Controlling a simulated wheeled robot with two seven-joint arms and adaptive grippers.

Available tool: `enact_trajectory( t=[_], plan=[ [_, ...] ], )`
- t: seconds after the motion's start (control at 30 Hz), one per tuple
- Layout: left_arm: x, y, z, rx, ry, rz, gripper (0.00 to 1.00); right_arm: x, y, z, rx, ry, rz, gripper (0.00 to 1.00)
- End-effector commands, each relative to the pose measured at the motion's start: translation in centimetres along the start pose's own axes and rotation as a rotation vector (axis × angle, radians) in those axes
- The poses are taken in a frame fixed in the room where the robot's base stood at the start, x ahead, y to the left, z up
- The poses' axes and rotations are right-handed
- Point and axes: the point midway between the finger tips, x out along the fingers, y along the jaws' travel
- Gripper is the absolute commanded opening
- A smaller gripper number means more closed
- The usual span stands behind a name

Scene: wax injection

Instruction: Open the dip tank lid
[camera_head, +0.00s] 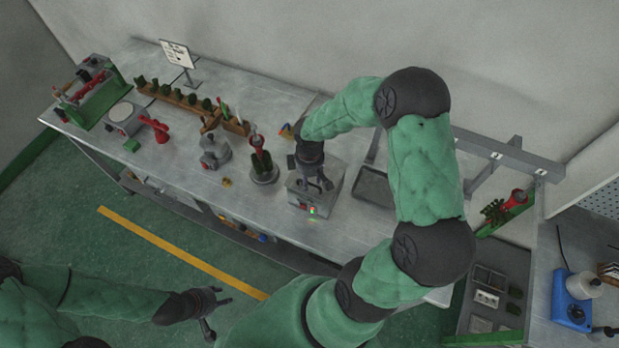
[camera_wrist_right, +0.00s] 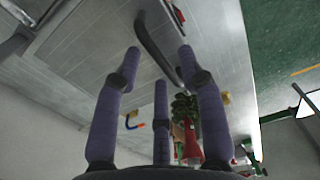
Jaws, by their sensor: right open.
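The dip tank (camera_head: 302,196) is a grey metal box on the bench, with a small lit panel on its front. My right gripper (camera_head: 320,181) is directly above it, pointing down, and hides much of its top. In the right wrist view the fingers of my right gripper (camera_wrist_right: 159,58) are spread apart. A dark curved handle bar (camera_wrist_right: 148,38) shows between and beyond the fingertips; I cannot tell whether they touch it. The lid looks closed, though it is partly covered. My left gripper (camera_head: 214,306) is off the bench, over the floor, with fingers spread and empty.
A grey tray (camera_head: 374,187) lies right of the tank. A round base with a wax tree (camera_head: 263,165) and a grey pot (camera_head: 213,152) stand to its left. A wall rail (camera_head: 490,152) is behind right. The bench front left of the tank is mostly clear.

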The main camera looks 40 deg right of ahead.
Motion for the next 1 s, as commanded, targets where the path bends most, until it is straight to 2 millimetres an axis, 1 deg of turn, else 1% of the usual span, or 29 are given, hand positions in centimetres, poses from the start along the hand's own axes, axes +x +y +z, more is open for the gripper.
enact_trajectory(
  t=[0.03,0.07,0.1,0.2,0.43,0.57,0.77,1.0],
  plan=[
    [0.0,0.0,0.0,0.0,0.0,0.0,0.4,0.0,0.0,0.0,0.0,0.0,0.0,0.4],
    [0.0,0.0,0.0,0.0,0.0,0.0,0.4,0.0,0.0,0.0,0.0,0.0,0.0,0.37],
    [0.0,0.0,0.0,0.0,0.0,0.0,0.4,0.0,0.0,0.0,0.0,0.0,0.0,0.26],
    [0.0,0.0,0.0,0.0,0.0,0.0,0.4,0.0,0.0,0.0,0.0,0.0,0.0,0.0],
    [0.0,0.0,0.0,0.0,0.0,0.0,0.4,-0.1,0.0,0.0,0.0,0.0,-0.001,0.0],
    [-0.4,0.1,0.0,0.0,0.0,0.0,0.4,-0.3,0.1,0.0,0.002,-0.001,-0.012,0.0],
    [-2.0,0.7,0.1,0.0,0.0,0.0,0.4,-1.4,0.3,0.0,0.004,-0.002,-0.068,0.0],
    [-4.9,1.8,0.2,0.0,0.0,0.0,0.4,-3.4,1.4,0.0,0.006,0.0,-0.203,0.0]
  ],
)
